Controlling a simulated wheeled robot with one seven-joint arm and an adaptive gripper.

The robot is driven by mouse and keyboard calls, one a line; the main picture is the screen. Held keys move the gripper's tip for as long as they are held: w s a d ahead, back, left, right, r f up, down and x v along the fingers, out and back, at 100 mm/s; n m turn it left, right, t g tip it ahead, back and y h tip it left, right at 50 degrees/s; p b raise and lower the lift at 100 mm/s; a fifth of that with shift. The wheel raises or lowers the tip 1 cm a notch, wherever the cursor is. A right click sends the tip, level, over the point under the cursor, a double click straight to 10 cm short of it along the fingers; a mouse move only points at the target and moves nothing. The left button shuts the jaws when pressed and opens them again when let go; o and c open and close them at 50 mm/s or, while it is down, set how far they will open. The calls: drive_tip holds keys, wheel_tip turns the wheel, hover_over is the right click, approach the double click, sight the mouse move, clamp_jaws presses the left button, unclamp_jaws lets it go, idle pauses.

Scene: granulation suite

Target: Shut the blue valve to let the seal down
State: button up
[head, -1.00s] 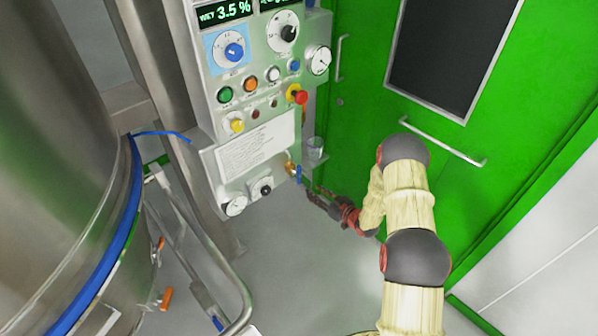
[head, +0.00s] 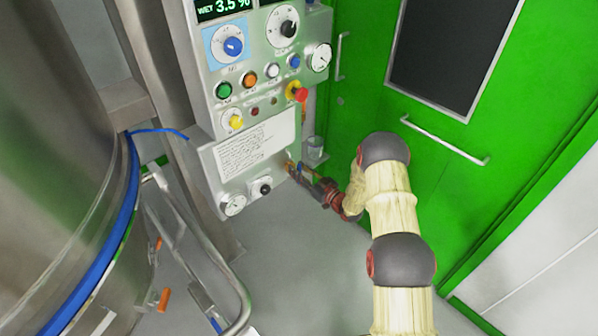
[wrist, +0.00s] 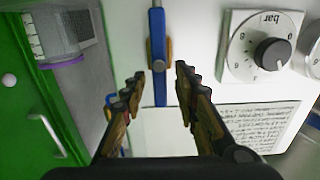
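The blue valve is on the lower right edge of the control panel (head: 205,160). In the wrist view its long blue handle (wrist: 158,30) runs up and down the picture across a brass body (wrist: 151,56). In the head view my gripper (head: 301,175) is at the valve and mostly hides it. In the wrist view my gripper (wrist: 160,76) is open, with one finger on each side of the handle's lower part. I see gaps between the fingers and the handle; whether the fingertips reach past it is hard to tell. A blue band (head: 100,268) circles the steel vessel.
A knob marked "bar" (wrist: 270,53) is beside the valve in the wrist view. A small clear cup (head: 315,148) is on a holder at the panel's right. The red emergency button (head: 300,94) is above. A green door (head: 450,105) stands behind my arm.

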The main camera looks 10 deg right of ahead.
drive_tip(key=shift+c, duration=1.2)
clamp_jaws()
